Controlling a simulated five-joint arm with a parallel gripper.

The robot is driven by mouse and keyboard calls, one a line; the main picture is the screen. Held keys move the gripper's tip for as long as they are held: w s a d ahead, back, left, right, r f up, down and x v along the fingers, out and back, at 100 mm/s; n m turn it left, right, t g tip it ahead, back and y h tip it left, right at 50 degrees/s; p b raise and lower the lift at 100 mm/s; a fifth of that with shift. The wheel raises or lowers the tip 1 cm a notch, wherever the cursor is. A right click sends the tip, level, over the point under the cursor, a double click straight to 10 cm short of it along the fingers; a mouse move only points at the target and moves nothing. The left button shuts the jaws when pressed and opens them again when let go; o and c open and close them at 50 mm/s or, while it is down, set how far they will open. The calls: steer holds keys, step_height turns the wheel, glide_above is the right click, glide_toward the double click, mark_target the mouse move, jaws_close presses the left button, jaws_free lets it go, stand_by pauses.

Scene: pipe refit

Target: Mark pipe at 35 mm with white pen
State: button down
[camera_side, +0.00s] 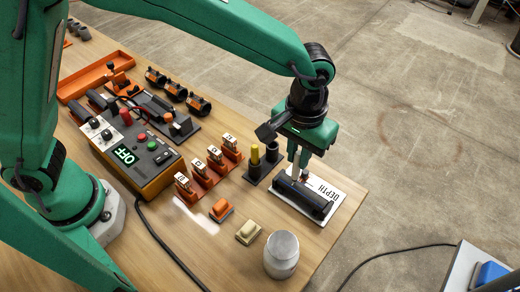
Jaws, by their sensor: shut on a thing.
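My gripper (299,170) points down over the white depth board (335,190), above the far left end of a black pipe (302,197). The pipe lies in a dark holder along the board. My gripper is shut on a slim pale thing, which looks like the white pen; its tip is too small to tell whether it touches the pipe. I see no clear mark on the pipe. A dark pen stand (254,172) with a yellow pen (255,153) and a dark one stands just left of the board.
Several orange numbered holders (198,167) stand left of the board. An orange block (221,208), a cream block (248,231) and a metal can (281,254) stand in front. The table's right edge is close to the board.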

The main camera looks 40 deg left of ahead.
steer(key=shift+r, duration=0.15)
steer(key=shift+r, duration=3.35)
steer(key=shift+a, duration=0.1)
steer(key=w+a, duration=0.2)
steer(key=a, duration=1.3)
steer(key=w+a, duration=0.3)
steer(key=a, duration=1.2)
steer(key=shift+a+r, duration=0.35)
